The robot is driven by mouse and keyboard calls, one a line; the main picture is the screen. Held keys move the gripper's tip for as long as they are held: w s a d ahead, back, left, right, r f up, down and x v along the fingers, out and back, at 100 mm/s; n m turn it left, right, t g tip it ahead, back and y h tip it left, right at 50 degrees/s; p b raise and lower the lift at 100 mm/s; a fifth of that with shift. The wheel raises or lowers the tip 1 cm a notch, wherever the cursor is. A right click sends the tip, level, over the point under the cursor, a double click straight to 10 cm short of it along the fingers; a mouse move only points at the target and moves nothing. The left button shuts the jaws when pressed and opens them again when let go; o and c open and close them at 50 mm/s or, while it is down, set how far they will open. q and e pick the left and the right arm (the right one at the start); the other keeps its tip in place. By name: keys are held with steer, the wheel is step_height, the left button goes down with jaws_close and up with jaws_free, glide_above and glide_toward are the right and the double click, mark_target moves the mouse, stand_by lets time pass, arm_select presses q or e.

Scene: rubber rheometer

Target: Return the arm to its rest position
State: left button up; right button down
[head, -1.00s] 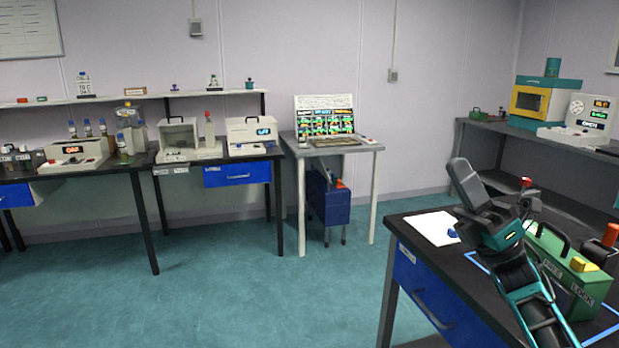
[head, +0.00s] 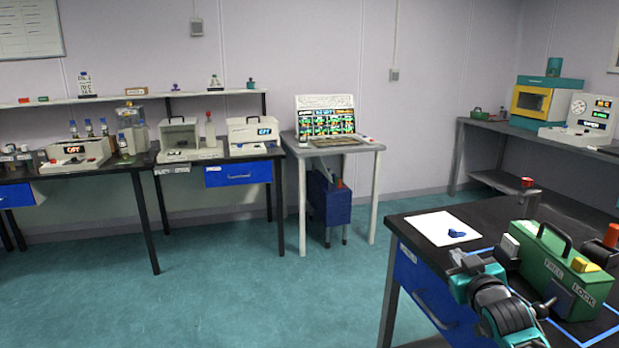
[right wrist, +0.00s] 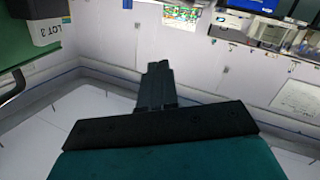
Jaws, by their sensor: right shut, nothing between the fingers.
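My right arm comes in from the lower right of the head view, over the near right bench. Its teal-and-black right gripper (head: 464,260) is beside the bench's left edge, left of the green box. In the right wrist view the two dark fingers (right wrist: 157,85) are together with nothing between them. My left arm and gripper are not in view.
The green box (head: 553,262) with a black handle stands close right of my gripper; it also shows in the right wrist view (right wrist: 25,50). A blue piece (head: 457,233) lies on white paper (head: 430,225) behind the gripper. Open floor (head: 270,295) lies left.

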steer(key=s+a+f+g+y, duration=0.1)
steer(key=s+a+f, duration=0.3)
steer(key=s+f, duration=0.3)
steer(key=s+a+f+g+y, duration=0.1)
steer(key=s+a+f+g, duration=0.15)
steer(key=s+f, duration=0.5)
steer(key=s+a+f+g, duration=0.1)
steer(key=s+a+f, duration=0.2)
steer(key=s, duration=0.6)
steer(key=s+a+f+g, duration=0.1)
steer(key=s+a+f, duration=0.3)
steer(key=s, duration=0.6)
steer(key=shift+s+a+f+m+y, duration=0.25)
steer(key=shift+a+f+m+y, duration=0.05)
steer(key=shift+f+y, duration=0.15)
steer(key=shift+g, duration=0.25)
